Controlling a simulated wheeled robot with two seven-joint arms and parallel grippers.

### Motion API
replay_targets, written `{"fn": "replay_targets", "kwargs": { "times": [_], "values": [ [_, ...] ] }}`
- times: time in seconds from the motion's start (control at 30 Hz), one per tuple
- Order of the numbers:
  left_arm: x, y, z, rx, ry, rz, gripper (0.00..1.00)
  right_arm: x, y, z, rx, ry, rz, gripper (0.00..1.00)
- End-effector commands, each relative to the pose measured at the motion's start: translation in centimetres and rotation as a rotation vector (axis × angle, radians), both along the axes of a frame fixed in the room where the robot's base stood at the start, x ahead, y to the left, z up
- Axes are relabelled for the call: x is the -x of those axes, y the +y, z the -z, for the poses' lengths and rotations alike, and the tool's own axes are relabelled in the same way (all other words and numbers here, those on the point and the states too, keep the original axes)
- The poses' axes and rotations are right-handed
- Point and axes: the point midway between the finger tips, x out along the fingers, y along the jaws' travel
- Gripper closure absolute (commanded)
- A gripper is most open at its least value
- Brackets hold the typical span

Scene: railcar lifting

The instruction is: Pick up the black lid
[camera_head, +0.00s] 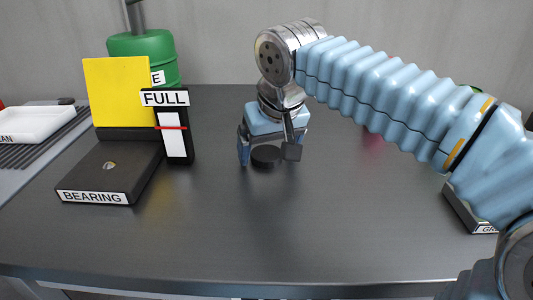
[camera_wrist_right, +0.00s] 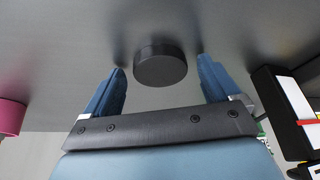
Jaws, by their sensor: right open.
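The black lid (camera_head: 265,156) is a small round disc on the dark table, near the middle of the head view. My right gripper (camera_head: 268,160) is above it and pointing down, with one finger on each side of the lid. In the right wrist view the lid (camera_wrist_right: 160,65) sits between and slightly beyond the two blue fingertips of my open right gripper (camera_wrist_right: 162,72). Gaps show on both sides, and the gripper holds nothing. My left gripper is in neither view.
Left of the gripper stand a black "FULL" gauge (camera_head: 175,127), a black "BEARING" box (camera_head: 108,172), a yellow panel (camera_head: 117,92) and a green container (camera_head: 143,50). A white tray (camera_head: 32,122) is far left. A pink object (camera_wrist_right: 11,117) shows in the wrist view. The front table is clear.

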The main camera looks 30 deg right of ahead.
Motion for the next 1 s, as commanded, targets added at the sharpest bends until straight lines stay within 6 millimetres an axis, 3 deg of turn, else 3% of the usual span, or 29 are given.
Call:
{"fn": "replay_targets", "kwargs": {
  "times": [0.07,0.5,0.77,1.0],
  "values": [
    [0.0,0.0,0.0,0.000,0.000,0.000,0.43,0.0,0.0,0.0,0.000,0.000,0.000,0.10],
    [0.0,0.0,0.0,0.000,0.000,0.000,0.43,0.0,0.0,-0.1,0.000,0.000,0.000,0.74],
    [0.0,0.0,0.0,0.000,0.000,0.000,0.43,0.0,0.0,-0.3,0.000,-0.001,-0.001,0.74],
    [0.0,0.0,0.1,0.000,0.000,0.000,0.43,-0.1,0.1,-3.3,-0.002,-0.003,-0.002,0.74]
  ]
}}
